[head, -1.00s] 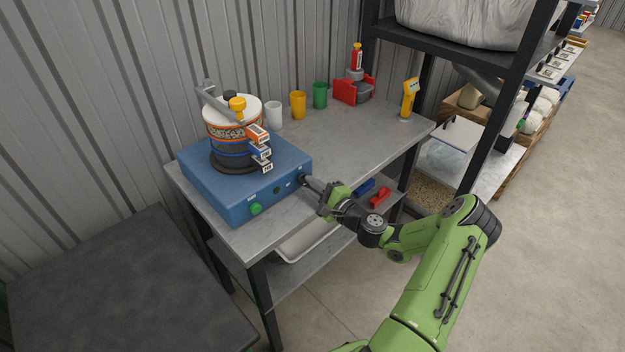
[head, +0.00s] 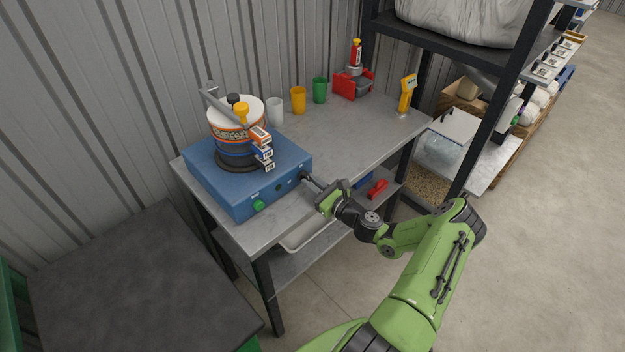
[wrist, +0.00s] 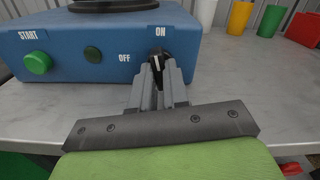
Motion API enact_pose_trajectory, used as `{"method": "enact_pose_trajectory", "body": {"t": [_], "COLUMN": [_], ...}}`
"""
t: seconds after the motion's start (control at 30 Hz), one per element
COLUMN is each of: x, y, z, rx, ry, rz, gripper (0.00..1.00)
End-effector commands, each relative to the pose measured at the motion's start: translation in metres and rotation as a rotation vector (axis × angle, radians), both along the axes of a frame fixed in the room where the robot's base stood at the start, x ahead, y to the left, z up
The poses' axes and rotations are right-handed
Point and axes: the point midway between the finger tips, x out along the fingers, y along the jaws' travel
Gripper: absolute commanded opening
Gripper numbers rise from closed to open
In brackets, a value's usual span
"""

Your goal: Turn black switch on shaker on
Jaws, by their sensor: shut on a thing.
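The shaker is a blue box (head: 240,185) on the metal table, with a stack of round sieves (head: 235,135) clamped on top. Its black switch (wrist: 164,51) is at the right of the front panel in the wrist view, with the "ON" label above it and "OFF" to its left. A white mark shows on the switch, partly hidden by my fingers. My gripper (wrist: 157,72) is shut on the black switch. In the head view my gripper (head: 307,180) reaches the front panel's right end from the lower right. A green START button (wrist: 37,62) sits at the panel's left.
White (head: 275,111), yellow (head: 298,100) and green (head: 320,90) cups stand behind the shaker. A red device (head: 352,84) and a yellow handheld meter (head: 407,93) are farther right. The tabletop right of the shaker is clear. A black shelf post (head: 490,110) stands at right.

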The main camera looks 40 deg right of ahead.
Motion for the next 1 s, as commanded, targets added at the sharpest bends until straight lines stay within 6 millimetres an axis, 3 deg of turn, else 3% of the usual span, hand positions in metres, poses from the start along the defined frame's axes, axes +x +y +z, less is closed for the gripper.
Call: {"method": "enact_pose_trajectory", "body": {"t": [0.4, 0.97, 1.0], "x": [-0.0003, -0.0004, -0.0004], "y": [0.0001, 0.0003, 0.0003], "z": [-0.0011, -0.0017, -0.0017], "rx": [0.193, 0.222, 0.222], "ry": [0.03, 0.035, 0.035], "rz": [-0.001, 0.0, 0.0], "gripper": [0.0, 0.0, 0.18]}}
